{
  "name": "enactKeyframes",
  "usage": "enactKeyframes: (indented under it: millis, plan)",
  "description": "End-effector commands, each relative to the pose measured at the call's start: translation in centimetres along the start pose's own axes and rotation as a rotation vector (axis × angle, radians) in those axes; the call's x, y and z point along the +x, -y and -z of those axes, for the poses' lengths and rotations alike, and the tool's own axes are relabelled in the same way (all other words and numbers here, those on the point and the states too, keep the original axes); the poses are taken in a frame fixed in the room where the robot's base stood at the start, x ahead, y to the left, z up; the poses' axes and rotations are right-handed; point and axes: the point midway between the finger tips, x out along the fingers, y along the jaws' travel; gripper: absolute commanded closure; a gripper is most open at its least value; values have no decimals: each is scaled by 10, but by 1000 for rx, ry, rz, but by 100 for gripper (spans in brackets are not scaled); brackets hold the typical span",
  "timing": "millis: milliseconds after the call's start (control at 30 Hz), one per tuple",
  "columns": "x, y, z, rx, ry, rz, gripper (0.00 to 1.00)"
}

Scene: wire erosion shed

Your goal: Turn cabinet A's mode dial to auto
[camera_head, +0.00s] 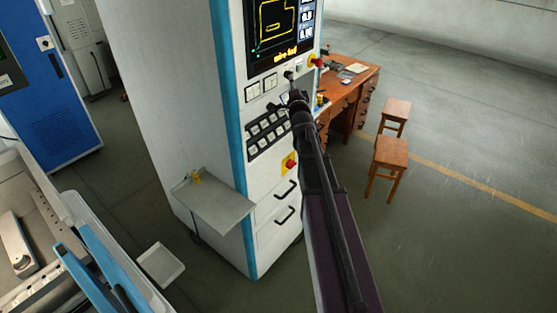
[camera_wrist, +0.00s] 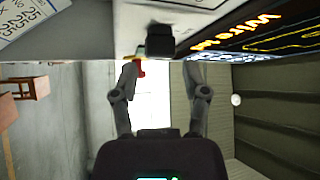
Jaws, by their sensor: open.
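A white control cabinet with blue edge trim (camera_head: 200,100) stands mid-picture in the head view; I cannot read a letter on it. A small dark knob (camera_head: 289,75), apparently the mode dial, sits on its front below the screen. In the wrist view a black knob (camera_wrist: 160,40) juts from the panel, its setting unclear. My gripper (camera_head: 297,98) is close to the panel, just below the knob in the head view. In the wrist view my gripper (camera_wrist: 160,75) is open and empty, its fingers spread to either side of the knob's line, with the knob beyond the tips.
A red emergency stop (camera_head: 315,61) is right of the knob. Black button rows (camera_head: 268,131) and a red-yellow switch (camera_head: 289,162) lie lower. A grey shelf (camera_head: 214,206) juts from the cabinet's left side. A wooden desk (camera_head: 349,90) and two stools (camera_head: 390,155) stand behind right.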

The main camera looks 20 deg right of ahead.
Motion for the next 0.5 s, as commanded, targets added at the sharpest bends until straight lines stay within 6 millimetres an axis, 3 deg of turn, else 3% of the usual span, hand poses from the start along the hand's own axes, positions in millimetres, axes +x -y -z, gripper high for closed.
enactKeyframes:
  millis: [33,500]
  plan:
    - [-11,-1,0,0,0,0,41]
    - [-75,-1,0,-1,0,1,41]
